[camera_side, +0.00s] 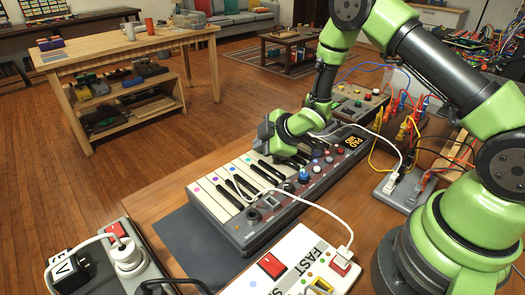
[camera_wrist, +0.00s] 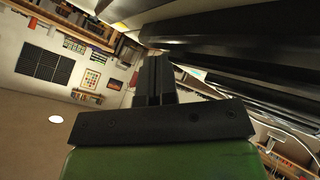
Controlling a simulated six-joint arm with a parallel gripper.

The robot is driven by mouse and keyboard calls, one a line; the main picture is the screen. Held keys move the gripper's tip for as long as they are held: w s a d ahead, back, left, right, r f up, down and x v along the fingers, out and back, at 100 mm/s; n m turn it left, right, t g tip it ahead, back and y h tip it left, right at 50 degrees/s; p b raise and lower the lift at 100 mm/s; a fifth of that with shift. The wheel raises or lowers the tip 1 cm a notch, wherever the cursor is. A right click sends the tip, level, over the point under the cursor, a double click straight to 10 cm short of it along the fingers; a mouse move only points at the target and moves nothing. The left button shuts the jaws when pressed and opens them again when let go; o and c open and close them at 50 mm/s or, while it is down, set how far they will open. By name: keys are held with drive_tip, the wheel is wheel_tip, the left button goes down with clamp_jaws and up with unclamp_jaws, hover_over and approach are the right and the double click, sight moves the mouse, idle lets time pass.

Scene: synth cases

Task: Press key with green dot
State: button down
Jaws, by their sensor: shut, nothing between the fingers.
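A small keyboard (camera_side: 222,205) with white and black keys lies on the brown table in the side view. Small coloured dots mark its white keys; I cannot clearly make out which one is green. My gripper (camera_side: 270,140) is over the far end of the keys, very close to them; I cannot tell whether it touches. In the wrist view my gripper's dark fingers (camera_wrist: 154,78) are together with nothing between them. Dark keys (camera_wrist: 240,45) fill the upper right there, close beside the fingers. My gripper and arm hide some far keys in the side view.
Knobs and buttons (camera_side: 318,152) line the keyboard's right side. A white box (camera_side: 295,262) with a red switch and cable stands in front. A power strip (camera_side: 128,270) with plugs is at the front left. Cables and a grey socket block (camera_side: 398,188) lie to the right.

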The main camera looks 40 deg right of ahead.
drive_tip(key=shift+f, duration=0.15)
drive_tip(key=shift+s+a+r, duration=0.1)
drive_tip(key=shift+s+r, duration=0.05)
drive_tip(key=shift+r, duration=0.65)
drive_tip(key=shift+r, duration=0.1)
drive_tip(key=shift+r, duration=2.4)
